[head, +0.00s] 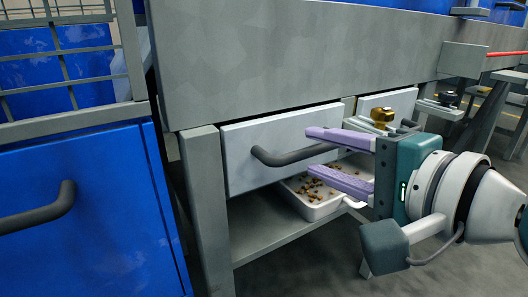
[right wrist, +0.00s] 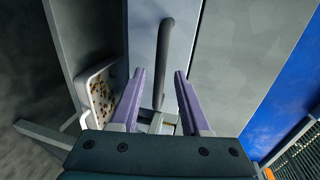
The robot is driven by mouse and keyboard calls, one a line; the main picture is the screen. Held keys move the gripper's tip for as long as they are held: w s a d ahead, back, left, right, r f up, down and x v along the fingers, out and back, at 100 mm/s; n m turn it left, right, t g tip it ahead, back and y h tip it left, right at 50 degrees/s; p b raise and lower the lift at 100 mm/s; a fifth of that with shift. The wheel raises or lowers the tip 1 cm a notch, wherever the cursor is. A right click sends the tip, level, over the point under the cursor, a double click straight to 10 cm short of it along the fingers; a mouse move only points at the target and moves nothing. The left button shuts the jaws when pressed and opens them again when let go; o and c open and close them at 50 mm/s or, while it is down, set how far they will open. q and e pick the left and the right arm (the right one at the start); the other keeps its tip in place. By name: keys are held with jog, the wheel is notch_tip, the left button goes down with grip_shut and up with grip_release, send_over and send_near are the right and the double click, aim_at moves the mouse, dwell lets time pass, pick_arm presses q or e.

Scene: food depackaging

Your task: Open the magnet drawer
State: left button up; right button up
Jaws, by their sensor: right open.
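The drawer (head: 245,132) under the grey bench has a pale front and looks shut. Its dark bar handle (head: 280,158) runs across the front; it also shows upright in the right wrist view (right wrist: 166,45). My right gripper (head: 313,152) is open, with its purple fingers one above and one below the handle's right part. In the right wrist view, my right gripper (right wrist: 159,74) has the handle between its fingers, with no finger clearly touching it. Part of the handle's right end is hidden behind the gripper. My left gripper is out of view.
A white tray (head: 315,212) with brown bits sits on the shelf (head: 270,240) below the drawer. Another drawer (head: 400,103) is further right. A blue cabinet (head: 100,190) with its own handle stands at left, under a wire cage.

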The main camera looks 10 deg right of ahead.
jog(key=shift+b+x, duration=0.4)
jog(key=shift+x, duration=1)
jog(key=shift+c, duration=0.4)
grip_shut()
